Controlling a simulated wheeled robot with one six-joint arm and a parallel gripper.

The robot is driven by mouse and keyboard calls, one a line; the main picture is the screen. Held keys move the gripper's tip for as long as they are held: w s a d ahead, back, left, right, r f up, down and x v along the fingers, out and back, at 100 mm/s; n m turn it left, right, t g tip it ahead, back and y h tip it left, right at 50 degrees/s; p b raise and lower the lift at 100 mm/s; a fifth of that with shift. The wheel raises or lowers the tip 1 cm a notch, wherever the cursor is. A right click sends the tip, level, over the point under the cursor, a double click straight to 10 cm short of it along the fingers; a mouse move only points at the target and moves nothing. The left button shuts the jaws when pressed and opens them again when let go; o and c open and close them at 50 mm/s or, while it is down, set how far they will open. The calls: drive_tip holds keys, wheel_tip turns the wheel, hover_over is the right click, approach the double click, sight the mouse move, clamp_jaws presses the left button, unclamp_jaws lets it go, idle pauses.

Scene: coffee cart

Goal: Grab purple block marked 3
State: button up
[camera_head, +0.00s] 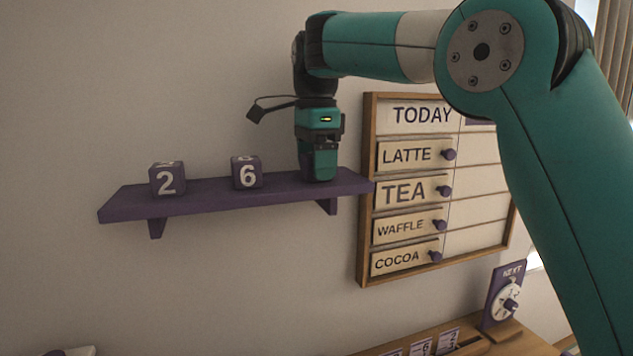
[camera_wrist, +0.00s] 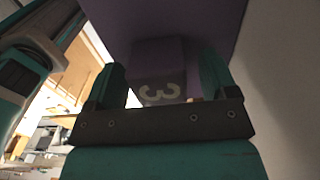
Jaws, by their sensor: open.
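The purple block marked 3 (camera_wrist: 158,88) shows in the wrist view between my two teal fingers, its pale numeral facing the camera. In the head view it is mostly hidden by my gripper (camera_head: 318,170), which points down at the right end of the purple shelf (camera_head: 125,208). In the wrist view my gripper (camera_wrist: 162,75) is open, with one finger on each side of the block. A gap shows at the left finger; contact at the right one is hard to tell.
On the same shelf stand a purple block marked 2 (camera_head: 167,180) and one marked 6 (camera_head: 247,173), left of my gripper. A wood-framed menu board (camera_head: 366,190) hangs close to the shelf's right end. A wooden counter (camera_head: 510,343) lies below right.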

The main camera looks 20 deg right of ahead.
drive_tip(key=shift+r, duration=0.1)
drive_tip(key=c, duration=1)
drive_tip(key=shift+r, duration=0.1)
